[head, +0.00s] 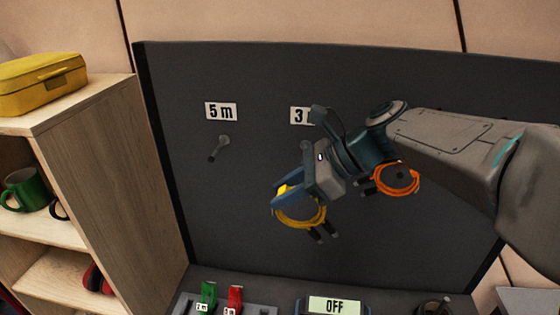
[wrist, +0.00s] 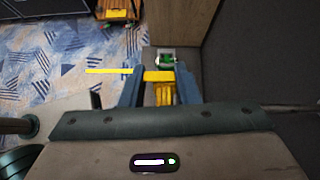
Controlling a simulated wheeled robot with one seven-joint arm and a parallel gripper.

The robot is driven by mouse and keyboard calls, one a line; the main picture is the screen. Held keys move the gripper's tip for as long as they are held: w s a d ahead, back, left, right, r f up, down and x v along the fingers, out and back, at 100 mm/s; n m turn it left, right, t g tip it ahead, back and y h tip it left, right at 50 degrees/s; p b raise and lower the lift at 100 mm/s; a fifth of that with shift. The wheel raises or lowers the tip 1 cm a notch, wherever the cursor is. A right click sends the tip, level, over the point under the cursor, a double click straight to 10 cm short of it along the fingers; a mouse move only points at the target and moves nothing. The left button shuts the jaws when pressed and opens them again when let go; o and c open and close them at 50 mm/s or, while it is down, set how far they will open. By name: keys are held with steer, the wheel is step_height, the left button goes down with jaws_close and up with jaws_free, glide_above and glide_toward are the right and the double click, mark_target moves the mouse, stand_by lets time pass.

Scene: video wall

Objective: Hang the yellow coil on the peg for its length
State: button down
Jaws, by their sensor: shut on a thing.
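The yellow coil (head: 304,221) is a ring of cable with dark ends hanging at its lower right. My gripper (head: 290,196) is shut on it and holds it in front of the dark panel. In the wrist view, yellow coil parts (wrist: 161,86) show between the blue fingers of my gripper (wrist: 160,78). A bare peg (head: 219,148) sticks out below the "5 m" label (head: 221,111), left of and above the coil. A second label (head: 300,116) shows a "3"; my arm hides its rest and the area below. No length marking is readable on the yellow coil.
An orange coil (head: 397,179) is at the panel, partly behind my arm. A wooden shelf (head: 100,180) with a yellow case (head: 38,82) and green mug (head: 25,190) stands left. Below are green (head: 208,296) and red (head: 235,299) items and an "OFF" display (head: 334,306).

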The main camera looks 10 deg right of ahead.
steer(key=shift+w+a+r+m, duration=0.15)
steer(key=shift+w+r, duration=0.2)
steer(key=shift+r, duration=0.25)
steer(key=shift+w+r+m, duration=0.15)
steer(key=shift+w+r, duration=0.15)
steer(key=shift+r, duration=0.25)
steer(key=shift+w+d+f+b, duration=0.35)
steer(key=shift+w+d, duration=0.25)
steer(key=shift+w, duration=1.3)
steer(key=shift+w+d+f+b, duration=0.25)
steer(key=shift+w+d, duration=0.4)
steer(key=shift+w, duration=1.2)
steer(key=shift+w+d+f+b, duration=0.25)
steer(key=shift+w+d+f, duration=0.25)
steer(key=shift+w, duration=1.4)
steer(key=shift+d, duration=0.1)
steer(key=shift+r, duration=0.1)
steer(key=c, duration=1)
jaws_free()
